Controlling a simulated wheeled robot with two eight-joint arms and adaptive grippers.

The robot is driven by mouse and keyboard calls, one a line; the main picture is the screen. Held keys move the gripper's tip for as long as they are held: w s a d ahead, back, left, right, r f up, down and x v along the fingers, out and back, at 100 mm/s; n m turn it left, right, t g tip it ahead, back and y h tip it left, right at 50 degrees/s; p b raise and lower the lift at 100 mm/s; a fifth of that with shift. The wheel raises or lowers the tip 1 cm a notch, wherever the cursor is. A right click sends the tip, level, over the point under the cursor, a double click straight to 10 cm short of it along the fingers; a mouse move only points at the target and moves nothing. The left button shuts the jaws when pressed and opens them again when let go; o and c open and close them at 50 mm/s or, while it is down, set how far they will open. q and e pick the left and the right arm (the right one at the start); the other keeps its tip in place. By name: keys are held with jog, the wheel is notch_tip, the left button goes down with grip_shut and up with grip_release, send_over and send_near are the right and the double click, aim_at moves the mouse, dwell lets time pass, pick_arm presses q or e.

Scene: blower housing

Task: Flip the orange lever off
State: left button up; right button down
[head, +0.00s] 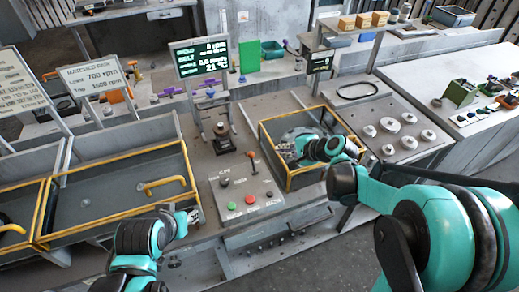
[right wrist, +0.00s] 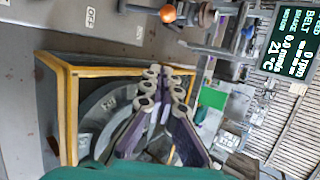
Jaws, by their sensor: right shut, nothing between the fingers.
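The orange lever (head: 250,155) stands on the grey control box in the middle of the head view. Its ball knob is up and back on a dark stem, and printed labels lie on the panel either side of the stem. The orange knob also shows at the top edge of the right wrist view (right wrist: 168,13), with an OFF label to its left. My right gripper (head: 286,151) is shut and empty, to the right of the lever and apart from it, over the yellow-rimmed housing. Its fingers fill the middle of the right wrist view (right wrist: 166,85). My left gripper (head: 193,215) is near the left bin's front corner; its fingers are too small to read.
The control box has a green button (head: 232,206) and a red button (head: 250,200). A display screen (head: 199,57) stands behind it. The yellow-rimmed housing (head: 263,138) is right of the lever. A yellow-edged bin (head: 110,205) is at left.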

aim_at(253, 163)
jog(key=w+a+f+b, duration=0.1)
jog(key=a, duration=0.1)
jog(key=w+a+f+b, duration=0.1)
jog(key=a+f, duration=0.1)
jog(key=w+a+f+b, duration=0.1)
jog(key=a+f, duration=0.1)
jog(key=a, duration=0.1)
jog(key=shift+w, duration=0.35)
jog(key=shift+s+a+r, duration=0.15)
jog(key=shift+s+a, duration=0.05)
jog(key=shift+a, duration=0.05)
dwell(0.4)
jog(key=shift+b, duration=0.4)
jog(key=shift+s+d+t, duration=0.1)
jog(key=shift+s+t, duration=0.1)
jog(key=shift+t, duration=0.1)
jog(key=shift+s+d+r+t+y+b, duration=0.1)
jog(key=shift+s+t+y+b, duration=0.25)
jog(key=shift+b, duration=0.4)
